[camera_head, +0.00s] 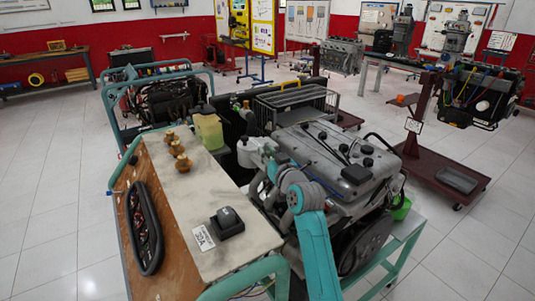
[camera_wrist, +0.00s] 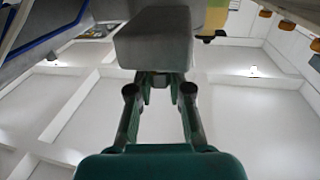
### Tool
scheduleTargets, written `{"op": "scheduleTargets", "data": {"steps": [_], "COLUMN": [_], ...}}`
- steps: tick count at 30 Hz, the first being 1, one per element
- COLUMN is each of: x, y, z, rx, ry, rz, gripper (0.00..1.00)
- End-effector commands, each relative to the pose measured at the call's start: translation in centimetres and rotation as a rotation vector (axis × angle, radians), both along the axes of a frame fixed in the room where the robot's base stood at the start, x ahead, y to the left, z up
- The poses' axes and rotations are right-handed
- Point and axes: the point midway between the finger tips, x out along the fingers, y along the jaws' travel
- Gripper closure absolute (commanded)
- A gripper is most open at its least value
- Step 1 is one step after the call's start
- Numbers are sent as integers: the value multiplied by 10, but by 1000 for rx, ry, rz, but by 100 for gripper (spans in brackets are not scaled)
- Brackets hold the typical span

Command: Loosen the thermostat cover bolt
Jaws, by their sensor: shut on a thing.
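In the wrist view my gripper (camera_wrist: 160,82) has its two dark green fingers closed together at the lower edge of a grey block-shaped part (camera_wrist: 155,45). A small dark piece, likely the thermostat cover bolt (camera_wrist: 160,79), sits between the fingertips; its head is mostly hidden. In the head view my teal arm reaches up to the left side of the large grey engine (camera_head: 335,160). The fingertips are hidden there, so the thermostat cover cannot be clearly told apart.
A bench (camera_head: 235,225) at the left of the engine carries a black device (camera_head: 227,222), brass-coloured parts (camera_head: 180,155) and a black oval gasket-like frame (camera_head: 147,228). A translucent yellowish tank (camera_head: 209,131) stands behind it. Tiled floor is clear at the left.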

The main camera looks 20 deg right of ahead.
Motion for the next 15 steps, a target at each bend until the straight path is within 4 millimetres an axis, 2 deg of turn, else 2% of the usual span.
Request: {"op": "scheduleTargets", "data": {"steps": [15], "x": [1], "y": [-2], "z": [-1], "rx": [0], "ry": [2], "rz": [247], "gripper": [100]}}
